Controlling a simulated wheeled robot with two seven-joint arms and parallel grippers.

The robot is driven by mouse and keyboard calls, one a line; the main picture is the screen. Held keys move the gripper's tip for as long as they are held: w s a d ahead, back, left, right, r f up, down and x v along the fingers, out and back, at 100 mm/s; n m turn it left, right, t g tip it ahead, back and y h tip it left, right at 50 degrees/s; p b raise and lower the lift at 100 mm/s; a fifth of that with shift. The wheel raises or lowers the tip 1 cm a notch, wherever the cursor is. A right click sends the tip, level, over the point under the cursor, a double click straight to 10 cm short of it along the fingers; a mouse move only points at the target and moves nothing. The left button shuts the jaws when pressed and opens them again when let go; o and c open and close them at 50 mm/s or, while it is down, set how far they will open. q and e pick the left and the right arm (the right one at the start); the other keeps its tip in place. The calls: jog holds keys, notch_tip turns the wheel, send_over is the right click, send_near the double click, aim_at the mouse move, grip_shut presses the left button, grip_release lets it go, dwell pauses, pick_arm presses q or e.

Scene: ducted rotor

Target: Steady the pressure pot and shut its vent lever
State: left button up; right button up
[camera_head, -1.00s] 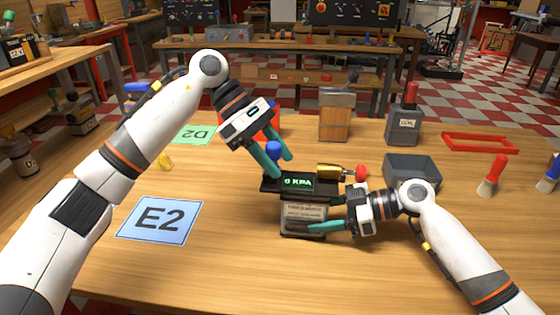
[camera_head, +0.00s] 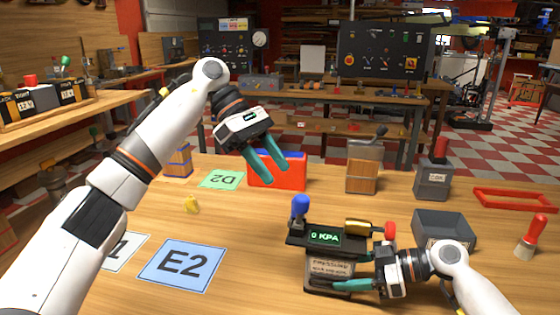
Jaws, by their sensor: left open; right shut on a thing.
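The pressure pot (camera_head: 330,267) stands on the wooden table, right of centre. Its green display reads 0 KPA, and a brass cylinder (camera_head: 362,227) with a red end knob lies on its top right. A lever with a blue knob (camera_head: 300,203) stands up at the pot's top left; I take it for the vent lever. My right gripper (camera_head: 345,284) is shut on the pot's lower body from the right, its fingers partly covering the label. My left gripper (camera_head: 277,179) is open and empty, above and slightly left of the blue knob, apart from it.
A blue mat marked E2 (camera_head: 180,266) and a green mat marked D2 (camera_head: 221,180) lie left. A red and blue box (camera_head: 284,171) stands behind the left gripper.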

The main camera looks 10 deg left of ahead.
jog(key=o, duration=1)
jog(key=shift+d, duration=0.1)
